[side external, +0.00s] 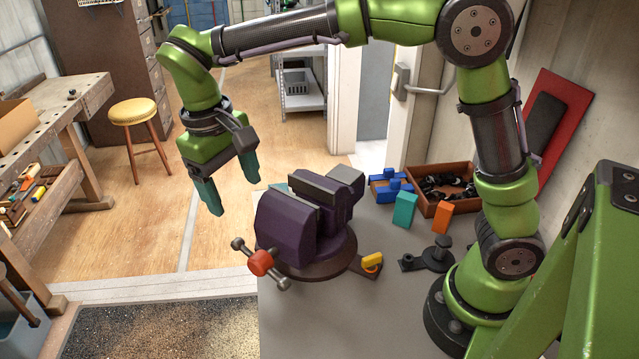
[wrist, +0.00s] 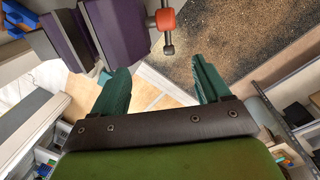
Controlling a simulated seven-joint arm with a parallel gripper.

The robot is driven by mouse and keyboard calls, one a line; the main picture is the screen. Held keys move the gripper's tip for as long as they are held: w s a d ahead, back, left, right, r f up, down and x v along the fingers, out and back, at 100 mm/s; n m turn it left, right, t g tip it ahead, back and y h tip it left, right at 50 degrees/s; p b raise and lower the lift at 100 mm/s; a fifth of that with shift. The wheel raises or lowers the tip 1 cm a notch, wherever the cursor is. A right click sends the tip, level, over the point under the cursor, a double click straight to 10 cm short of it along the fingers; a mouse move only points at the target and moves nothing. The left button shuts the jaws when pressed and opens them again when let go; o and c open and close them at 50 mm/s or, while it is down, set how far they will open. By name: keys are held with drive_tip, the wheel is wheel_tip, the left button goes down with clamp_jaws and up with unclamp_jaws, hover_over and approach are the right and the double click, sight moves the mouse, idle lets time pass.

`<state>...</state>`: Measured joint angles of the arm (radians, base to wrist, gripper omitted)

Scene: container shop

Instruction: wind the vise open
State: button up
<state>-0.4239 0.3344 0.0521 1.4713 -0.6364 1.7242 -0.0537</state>
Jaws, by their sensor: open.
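The purple vise (side external: 305,218) stands on a round base at the near left corner of the grey bench. Its handle (side external: 262,263), a dark bar with knobbed ends through an orange-red hub, sticks out at the front left and tilts down to the right. My gripper (side external: 232,194) hangs above and left of the vise, beyond the bench edge, with its two teal fingers apart and empty. In the wrist view the vise (wrist: 125,38) is at the top left and the handle (wrist: 166,20) is at the top, beyond the open fingers (wrist: 164,85). Nothing touches the handle.
On the grey bench (side external: 385,325), a wooden tray (side external: 450,197) of dark parts, a teal block (side external: 404,209), an orange block (side external: 442,217) and blue pieces (side external: 388,186) lie right of the vise. A yellow piece (side external: 372,262) sits beside its base. Open floor lies left of the bench.

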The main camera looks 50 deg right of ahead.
drive_tip(key=s+f+n+t+h, duration=0.2)
drive_tip(key=s+f+h, duration=0.1)
drive_tip(key=s+h, duration=0.55)
drive_tip(key=s+a+r+n+t+y, duration=0.35)
drive_tip(key=s+a+t, duration=0.45)
drive_tip(key=t, duration=0.7)
approach(258, 269)
drive_tip(key=shift+h, duration=0.4)
drive_tip(key=v, duration=0.4)
drive_tip(key=shift+a+f, duration=0.15)
drive_tip(key=shift+w+f, duration=0.1)
drive_tip(key=shift+f, duration=0.05)
drive_tip(key=x, duration=1.6)
drive_tip(key=shift+w, duration=0.3)
drive_tip(key=shift+c, duration=0.4)
